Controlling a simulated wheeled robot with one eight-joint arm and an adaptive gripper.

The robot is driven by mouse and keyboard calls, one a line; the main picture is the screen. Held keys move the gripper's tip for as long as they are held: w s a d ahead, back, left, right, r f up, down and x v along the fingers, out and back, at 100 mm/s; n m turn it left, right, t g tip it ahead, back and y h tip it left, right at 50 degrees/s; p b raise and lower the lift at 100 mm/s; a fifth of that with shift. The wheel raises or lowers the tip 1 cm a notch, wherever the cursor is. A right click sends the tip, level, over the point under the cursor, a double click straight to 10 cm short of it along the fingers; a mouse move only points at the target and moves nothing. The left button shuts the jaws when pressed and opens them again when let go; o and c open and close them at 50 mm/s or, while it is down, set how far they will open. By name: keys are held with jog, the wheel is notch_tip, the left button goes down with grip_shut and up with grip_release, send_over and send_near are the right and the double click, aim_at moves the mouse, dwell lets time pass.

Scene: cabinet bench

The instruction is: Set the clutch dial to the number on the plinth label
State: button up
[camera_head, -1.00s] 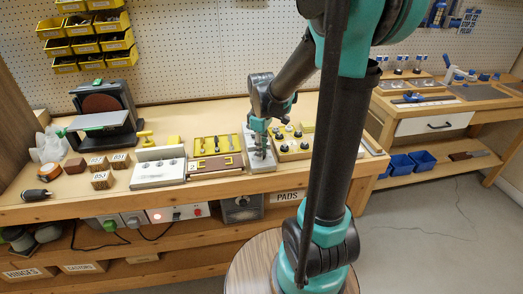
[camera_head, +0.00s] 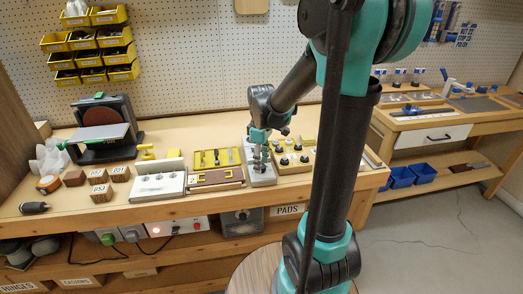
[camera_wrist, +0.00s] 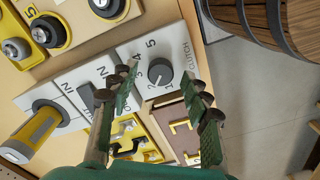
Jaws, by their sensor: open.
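The clutch dial (camera_wrist: 159,71) is a dark round knob on a light panel (camera_wrist: 178,32) lettered CLUTCH. The numbers 1 to 5 curve around it. A pale mark on the knob appears to face the side near 2, but I cannot read it surely. My gripper (camera_wrist: 160,84) is open, with one finger on each side of the dial; contact is not clear. In the head view my gripper (camera_head: 259,160) is low over the panel (camera_head: 262,178) and hides most of the dial.
In the wrist view, a toggle switch (camera_wrist: 88,97) and a yellow-grey handle (camera_wrist: 38,128) stand left of the dial. A block of dark knobs (camera_head: 292,160) lies right of the panel. A brown block (camera_head: 214,179) and yellow tray (camera_head: 213,158) lie left.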

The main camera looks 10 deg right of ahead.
notch_tip(320, 180, up, 11)
jog(key=shift+r, duration=0.15)
dwell(0.4)
jog(key=s+d+f+m+t, duration=0.4)
jog(key=s+f+m, duration=0.7)
jog(key=s+f, duration=0.3)
notch_tip(320, 180, down, 2)
jog(key=shift+f, duration=0.1)
jog(key=shift+d, duration=0.1)
